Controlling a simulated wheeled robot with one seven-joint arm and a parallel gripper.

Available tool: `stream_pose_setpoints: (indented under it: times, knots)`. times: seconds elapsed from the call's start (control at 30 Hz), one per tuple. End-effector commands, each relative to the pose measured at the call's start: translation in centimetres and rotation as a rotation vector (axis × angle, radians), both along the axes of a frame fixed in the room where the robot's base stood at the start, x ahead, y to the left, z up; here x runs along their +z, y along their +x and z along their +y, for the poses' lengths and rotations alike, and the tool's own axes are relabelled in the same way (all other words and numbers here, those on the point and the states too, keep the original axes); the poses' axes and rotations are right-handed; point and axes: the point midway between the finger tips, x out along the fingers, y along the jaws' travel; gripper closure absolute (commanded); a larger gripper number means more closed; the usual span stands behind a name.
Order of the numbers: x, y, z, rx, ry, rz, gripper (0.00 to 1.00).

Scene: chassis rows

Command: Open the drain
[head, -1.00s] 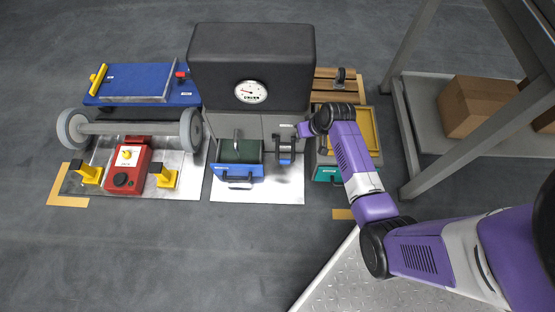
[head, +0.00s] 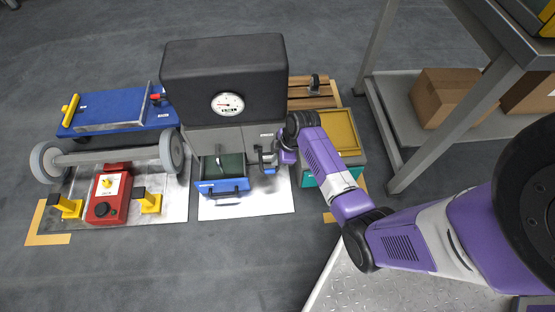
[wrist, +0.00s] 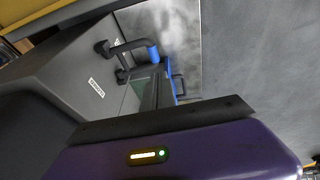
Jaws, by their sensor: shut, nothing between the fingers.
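The drain handle appears to be a dark lever with a blue end (head: 269,168) on the grey cabinet front, under a small label that is too small to read. In the wrist view the lever (wrist: 131,47) sticks out from the grey panel, its blue end (wrist: 153,54) pointing away from it. My gripper (head: 286,157) is beside the lever's right side in the head view, shut and empty. Whether it touches the lever cannot be told. Its fingertips are mostly hidden, and my purple hand fills the bottom of the wrist view.
A blue-fronted drawer (head: 222,186) stands out left of the lever. A black tank with a gauge (head: 228,104) sits above. A crate with a yellow top (head: 332,131) is close on the right, beside a metal shelf (head: 398,176).

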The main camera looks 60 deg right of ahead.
Motion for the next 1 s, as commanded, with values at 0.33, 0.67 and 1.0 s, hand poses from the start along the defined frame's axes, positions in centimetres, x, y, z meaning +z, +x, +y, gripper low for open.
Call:
stream_pose_setpoints:
  times: [0.33, 0.67, 1.0]
  knots:
    - [-7.0, 1.9, 0.3, -0.002, 0.000, 0.000, 1.00]
    - [-9.4, 2.5, -0.5, -0.002, 0.000, 0.000, 1.00]
    - [-9.4, 2.5, -0.5, -0.002, 0.000, 0.000, 1.00]
